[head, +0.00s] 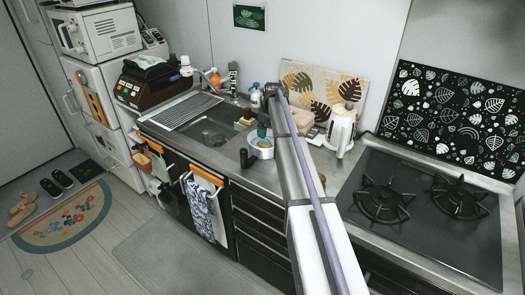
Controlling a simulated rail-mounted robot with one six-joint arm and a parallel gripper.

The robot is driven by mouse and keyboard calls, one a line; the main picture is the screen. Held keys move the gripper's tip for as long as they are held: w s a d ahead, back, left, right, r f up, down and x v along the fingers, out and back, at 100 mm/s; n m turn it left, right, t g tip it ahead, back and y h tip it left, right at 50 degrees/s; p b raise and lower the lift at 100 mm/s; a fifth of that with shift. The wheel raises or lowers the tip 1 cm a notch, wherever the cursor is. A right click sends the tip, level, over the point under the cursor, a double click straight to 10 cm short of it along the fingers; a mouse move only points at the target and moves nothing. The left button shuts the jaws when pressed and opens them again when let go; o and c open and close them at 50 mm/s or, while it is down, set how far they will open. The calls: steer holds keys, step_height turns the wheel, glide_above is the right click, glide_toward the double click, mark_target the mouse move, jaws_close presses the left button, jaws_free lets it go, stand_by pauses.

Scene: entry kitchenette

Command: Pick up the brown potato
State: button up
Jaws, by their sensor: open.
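I cannot make out the brown potato for certain. A light bowl (262,151) stands on the counter right of the sink, with a small brownish patch inside too small to identify. My arm reaches up across the picture and bends down at its dark far joint. My gripper (262,132) appears as a small dark shape just above the bowl. It is open, with nothing visible held in it. My arm hides part of the counter to the right of the bowl.
A sink (213,131) with a drying rack (184,110) lies to the left. A dark upright object (247,158) stands near the counter's front edge. A leaf-patterned board (300,79) leans behind.

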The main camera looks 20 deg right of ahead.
mark_target(265, 142)
steer(key=f+b, duration=0.2)
steer(key=f, duration=0.1)
steer(key=f+b, duration=0.3)
steer(key=w+a+f+b, duration=0.1)
steer(key=f+b, duration=0.1)
steer(key=f, duration=0.1)
steer(key=shift+s+r, duration=0.1)
steer(key=shift+r, duration=0.15)
steer(key=c, duration=1.2)
